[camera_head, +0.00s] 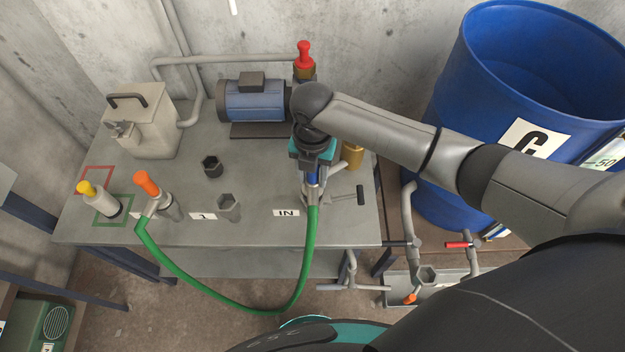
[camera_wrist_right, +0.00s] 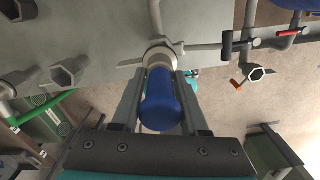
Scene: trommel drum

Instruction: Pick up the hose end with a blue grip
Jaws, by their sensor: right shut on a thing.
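The hose end with a blue grip (camera_head: 312,181) is on the right end of the green hose (camera_head: 308,235), behind the IN label. In the right wrist view the blue grip (camera_wrist_right: 162,103) lies between my two fingers. My right gripper (camera_head: 313,172) is shut on it; it also shows in the right wrist view (camera_wrist_right: 162,112). A pale metal collar (camera_wrist_right: 160,55) meets the grip's far end; I cannot tell whether they are joined. The hose's other end has an orange grip (camera_head: 147,183) and stands at the table's left. My left gripper is not in view.
The grey table (camera_head: 255,190) holds a pump with a blue motor (camera_head: 253,100), a beige canister (camera_head: 140,120), a yellow-capped fitting (camera_head: 98,197) and hexagonal sockets (camera_head: 229,206). A blue drum (camera_head: 500,110) stands at right. The hose loops over the front edge. Valve pipes (camera_head: 408,215) stand right.

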